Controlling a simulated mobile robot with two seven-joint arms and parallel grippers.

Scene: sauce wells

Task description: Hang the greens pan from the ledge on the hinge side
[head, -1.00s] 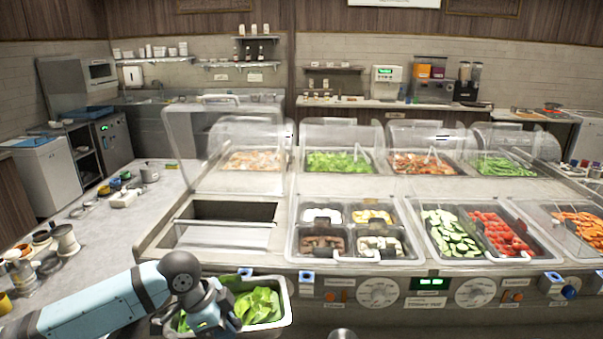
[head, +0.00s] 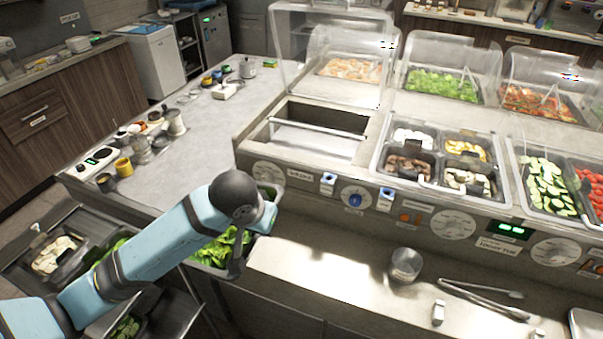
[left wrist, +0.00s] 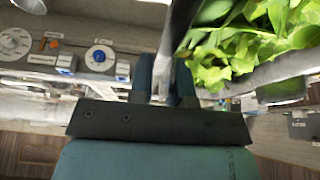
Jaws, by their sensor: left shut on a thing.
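The greens pan (head: 270,187), filled with leafy greens (head: 212,252), is in front of the left end of the serving counter. My left gripper (head: 255,215) is shut on its rim and covers much of it in the head view. In the left wrist view, the fingers (left wrist: 165,80) close on the pan's edge, with the pan rim (left wrist: 270,75) and leaves at upper right. The empty well (head: 325,118) is open behind the control panel, with a bar and a pale panel across its near part. I cannot tell which edge is the hinge-side ledge. My right gripper is out of view.
A metal cup (head: 405,264) and tongs (head: 480,298) lie on the lower front shelf. Filled pans (head: 440,150) stand right of the empty well. A clear guard (head: 335,50) rises behind it. A lower unit with food pans (head: 22,262) is at the left.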

